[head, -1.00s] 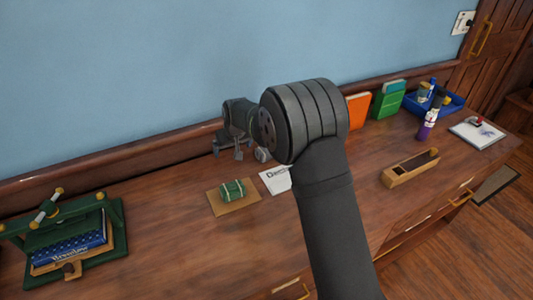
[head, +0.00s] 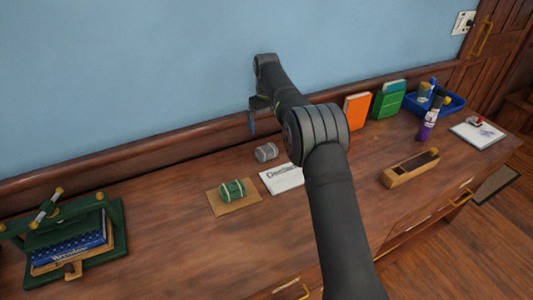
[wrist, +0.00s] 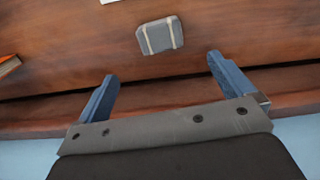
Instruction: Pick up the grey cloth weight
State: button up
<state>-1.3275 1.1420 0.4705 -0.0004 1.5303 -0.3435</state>
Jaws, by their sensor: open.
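The grey cloth weight (head: 266,152), a small grey block with pale bands, lies on the wooden desk top near the wall, behind a white paper card. In the wrist view the grey weight (wrist: 160,36) sits beyond the fingertips, roughly centred between them and apart from both. My gripper (wrist: 163,72) is open with nothing between its blue-grey fingers. In the head view my gripper (head: 252,118) is raised near the wall, above and behind the weight. My arm covers part of the desk to the right of the weight.
A green banded weight (head: 232,190) lies on a brown card (head: 216,206) to the left front. A white card (head: 281,179) lies just in front of the grey weight. A green book press (head: 118,228) stands far left; orange (head: 356,112) and green (head: 388,100) books stand right.

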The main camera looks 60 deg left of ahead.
aim_at(266, 148)
notch_tip(266, 148, down, 14)
jog(key=shift+r, duration=0.15)
jog(key=c, duration=1.3)
jog(key=shift+r, duration=0.15)
jog(key=shift+c, duration=0.7)
jog(key=shift+r, duration=0.1)
